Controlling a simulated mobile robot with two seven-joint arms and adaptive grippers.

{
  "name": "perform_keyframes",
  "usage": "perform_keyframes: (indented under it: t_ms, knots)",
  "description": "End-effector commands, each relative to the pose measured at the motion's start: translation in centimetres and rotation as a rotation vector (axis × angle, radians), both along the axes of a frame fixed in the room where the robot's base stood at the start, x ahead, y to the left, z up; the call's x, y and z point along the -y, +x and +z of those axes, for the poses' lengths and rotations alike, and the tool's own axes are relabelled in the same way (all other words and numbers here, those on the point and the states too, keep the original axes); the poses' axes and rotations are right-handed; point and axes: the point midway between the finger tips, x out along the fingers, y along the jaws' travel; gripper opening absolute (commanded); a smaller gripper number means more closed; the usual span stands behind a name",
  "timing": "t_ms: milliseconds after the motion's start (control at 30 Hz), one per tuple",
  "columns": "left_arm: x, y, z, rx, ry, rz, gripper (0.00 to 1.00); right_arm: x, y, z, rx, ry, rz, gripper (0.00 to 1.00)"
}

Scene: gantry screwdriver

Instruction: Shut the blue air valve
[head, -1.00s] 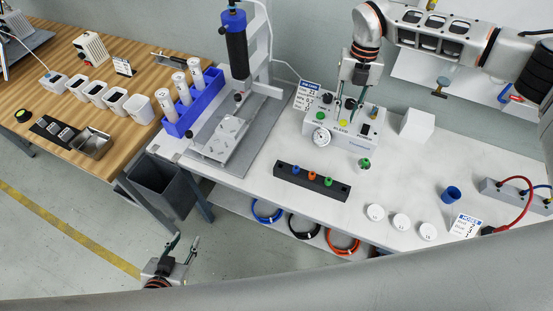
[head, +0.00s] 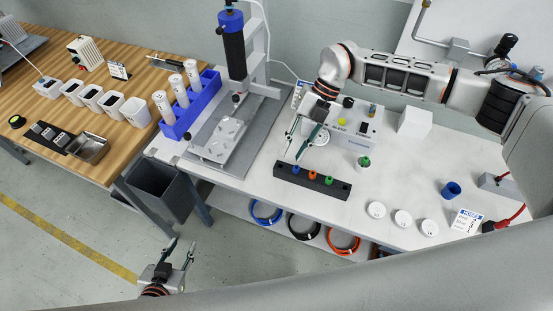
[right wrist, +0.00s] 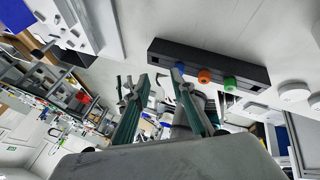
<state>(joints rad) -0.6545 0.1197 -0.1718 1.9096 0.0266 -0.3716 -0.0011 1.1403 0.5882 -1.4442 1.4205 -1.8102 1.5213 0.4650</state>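Blue parts (head: 537,73) show on the wall pipework at the far right in the head view, partly behind my right arm. They are too small to tell which is the air valve or how its handle is set. My right gripper (head: 294,155) is open and empty, pointing down between the white control box and the dark block. Its two separated fingers show in the right wrist view (right wrist: 160,78), below the block in the picture. My left gripper (head: 184,242) is open and empty, in front of the bench and low in the head view.
The dark block (head: 338,190) with blue, orange and green knobs lies on the white bench. The control box (head: 355,130), a white cube (head: 415,124), a blue cup (head: 451,190) and a press (head: 235,55) stand around it. A grey pipe (head: 430,35) runs along the wall.

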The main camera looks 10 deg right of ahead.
Motion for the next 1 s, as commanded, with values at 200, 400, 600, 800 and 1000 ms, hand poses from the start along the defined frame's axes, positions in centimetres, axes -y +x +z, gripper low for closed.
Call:
perform_keyframes:
  t_ms: [200,400,600,800,1000]
  knots:
    - [0.0,0.0,-0.2,0.0,0.0,0.0,0.33,-2.8,-1.6,-0.4,-0.029,0.086,0.002,0.24]
    - [0.0,0.0,-0.3,0.0,0.0,0.0,0.33,-4.1,-2.3,-0.5,-0.043,0.127,0.0,0.24]
    - [0.0,0.0,-0.3,0.0,0.0,0.0,0.33,-4.4,-2.4,-0.4,-0.046,0.137,-0.002,0.24]
    - [0.0,0.0,-0.3,0.0,0.0,0.0,0.33,-4.4,-2.4,-0.4,-0.046,0.136,-0.001,0.24]
    - [0.0,0.0,-0.3,0.001,0.0,0.0,0.33,-4.3,-2.4,-0.4,-0.042,0.137,0.004,0.24]
